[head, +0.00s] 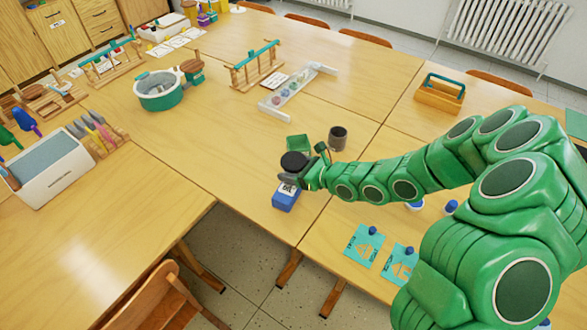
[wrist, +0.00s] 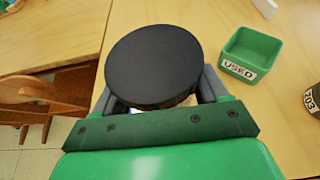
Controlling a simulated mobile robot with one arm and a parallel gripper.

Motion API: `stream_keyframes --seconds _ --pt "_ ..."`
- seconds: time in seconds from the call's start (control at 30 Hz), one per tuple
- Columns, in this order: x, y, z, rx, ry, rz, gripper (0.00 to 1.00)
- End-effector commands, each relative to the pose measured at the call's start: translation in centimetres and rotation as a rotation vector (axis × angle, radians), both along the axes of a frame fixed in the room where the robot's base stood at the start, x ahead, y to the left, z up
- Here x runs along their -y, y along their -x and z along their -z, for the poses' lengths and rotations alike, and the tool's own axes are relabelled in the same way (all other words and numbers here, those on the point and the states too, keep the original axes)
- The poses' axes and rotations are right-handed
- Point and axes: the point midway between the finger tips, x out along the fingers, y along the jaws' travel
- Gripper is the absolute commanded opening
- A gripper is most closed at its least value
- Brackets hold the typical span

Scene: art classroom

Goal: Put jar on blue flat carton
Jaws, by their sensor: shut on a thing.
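The jar (head: 293,161) has a round black lid and sits between the fingers of my gripper (head: 291,178). In the wrist view the jar's lid (wrist: 153,65) fills the space between the fingers and hides most of its body. My gripper is shut on the jar. The blue carton (head: 285,200) is on the table near its front edge, directly below the jar in the head view. Its top is partly covered by my gripper, and I cannot tell whether the jar touches it. The wrist view does not clearly show the carton.
A green open box marked USED (wrist: 243,54) stands just behind the jar. A dark grey cup (head: 338,138) stands to the right. Teal cards (head: 362,246) lie at front right. The table (head: 225,150) is clear to the left.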

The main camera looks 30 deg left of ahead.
Motion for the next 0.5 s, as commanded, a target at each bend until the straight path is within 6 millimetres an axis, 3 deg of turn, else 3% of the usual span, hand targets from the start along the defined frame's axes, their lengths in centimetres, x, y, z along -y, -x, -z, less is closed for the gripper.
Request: stream_keyframes --seconds 0.27,0.3,0.43,0.5 --pt "-0.02 0.02 0.25 0.0 0.0 -0.001 0.33" --pt "-0.01 0.02 0.27 0.0 0.0 -0.001 0.76" --pt "-0.01 0.03 0.24 0.0 0.0 -0.001 0.96" --pt "-0.01 0.03 0.24 0.0 0.0 -0.001 0.99"
